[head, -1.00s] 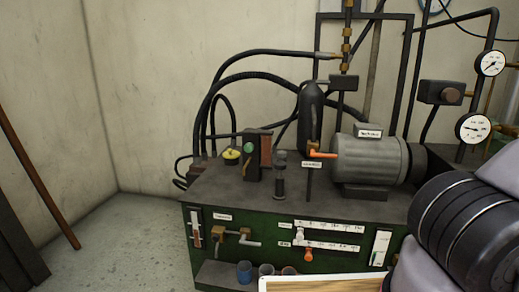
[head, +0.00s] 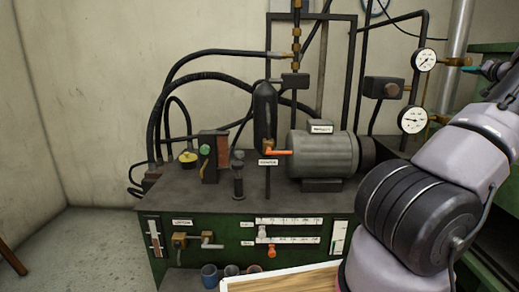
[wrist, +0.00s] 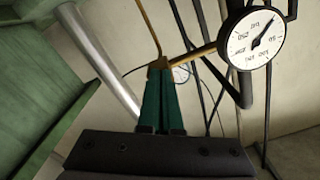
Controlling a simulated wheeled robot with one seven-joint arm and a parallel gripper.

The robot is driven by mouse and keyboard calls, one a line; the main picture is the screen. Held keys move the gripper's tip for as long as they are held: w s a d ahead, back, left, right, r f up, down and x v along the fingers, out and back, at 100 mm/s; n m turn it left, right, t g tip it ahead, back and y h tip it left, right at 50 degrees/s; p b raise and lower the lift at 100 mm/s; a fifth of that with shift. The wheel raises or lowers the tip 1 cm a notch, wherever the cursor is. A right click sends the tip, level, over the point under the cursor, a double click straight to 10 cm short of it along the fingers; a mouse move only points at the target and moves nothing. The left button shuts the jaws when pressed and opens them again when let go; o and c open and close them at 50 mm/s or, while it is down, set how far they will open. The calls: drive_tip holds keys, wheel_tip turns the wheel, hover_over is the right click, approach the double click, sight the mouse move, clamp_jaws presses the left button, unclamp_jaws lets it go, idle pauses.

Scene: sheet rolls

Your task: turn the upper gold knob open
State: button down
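The upper gold knob (head: 458,61) sits on the pipe beside the upper gauge (head: 424,60) in the head view. In the wrist view the gold fitting (wrist: 157,67) shows right at the fingertips, with the gauge (wrist: 253,40) to its right. My gripper (head: 471,69) reaches in from the right in the head view, its teal tips at the knob. In the wrist view the teal fingers of my gripper (wrist: 160,80) lie close together and look shut. I cannot tell whether the tips touch or hold the knob. The tips partly cover it.
A lower gauge (head: 412,120) with another gold fitting (head: 440,118) hangs below. A motor (head: 325,153) and black hoses stand on the green bench (head: 195,207) to the left. A silver pipe (wrist: 95,55) and green panel (wrist: 35,90) are left in the wrist view.

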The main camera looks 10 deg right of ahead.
drive_tip(key=shift+d, duration=0.15)
drive_tip(key=shift+s+d, duration=0.1)
drive_tip(key=shift+d, duration=0.15)
drive_tip(key=shift+f, duration=0.15)
drive_tip(key=s+a, duration=0.1)
drive_tip(key=s, duration=0.5)
drive_tip(key=shift+f, duration=0.35)
idle(0.3)
drive_tip(key=shift+a, duration=0.1)
